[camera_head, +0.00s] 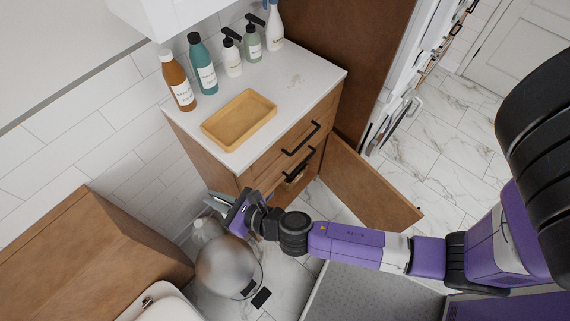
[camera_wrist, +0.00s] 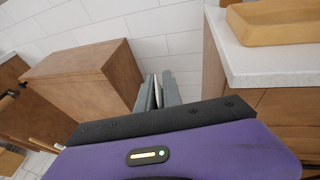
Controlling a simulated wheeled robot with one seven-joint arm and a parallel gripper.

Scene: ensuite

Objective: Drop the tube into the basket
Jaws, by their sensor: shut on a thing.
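My gripper (camera_head: 217,202) is low in front of the left side of the wooden vanity, above the floor. In the wrist view its two grey fingers (camera_wrist: 156,92) are closed around a slim whitish tube (camera_wrist: 158,93); only a narrow strip of the tube shows between them. In the head view the tube cannot be made out clearly. No object is clearly recognizable as a basket. A rounded, shiny grey bin with a dark pedal (camera_head: 226,266) stands on the floor just below my gripper.
A yellow tray (camera_head: 239,120) and several bottles (camera_head: 203,64) stand on the white vanity top (camera_head: 297,82). The vanity's lower door (camera_head: 372,185) hangs open. A wooden cabinet (camera_head: 92,250) stands at left, beside a toilet (camera_head: 160,305). A pale bottle-like object (camera_head: 199,231) is behind the bin.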

